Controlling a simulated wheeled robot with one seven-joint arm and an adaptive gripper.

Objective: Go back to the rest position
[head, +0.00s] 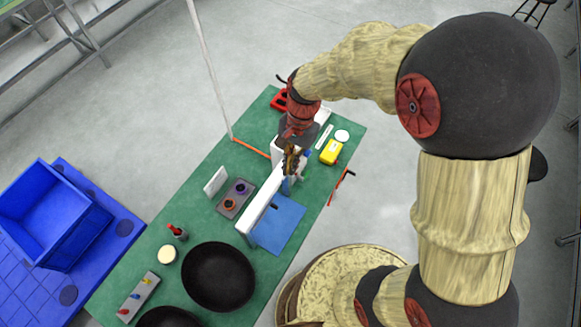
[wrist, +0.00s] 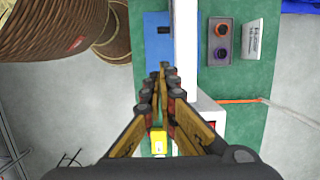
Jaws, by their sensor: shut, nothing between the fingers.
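My gripper (head: 291,162) is over the green table, by the far end of the long white upright board (head: 262,205). In the wrist view my gripper (wrist: 163,70) points down with its fingers together and nothing between them. The white board (wrist: 186,40) runs just right of the fingertips there, and the blue mat (wrist: 157,55) lies below and to their left. I cannot tell whether the fingers touch the board. My arm reaches in from the right in the head view.
The green table (head: 190,236) carries black round dishes (head: 218,276), a grey block with two knobs (head: 235,199), a white card (head: 215,180) and a yellow box (head: 331,152). A blue bin (head: 45,214) stands left. An orange bar (head: 252,148) lies near a pale pole (head: 212,70).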

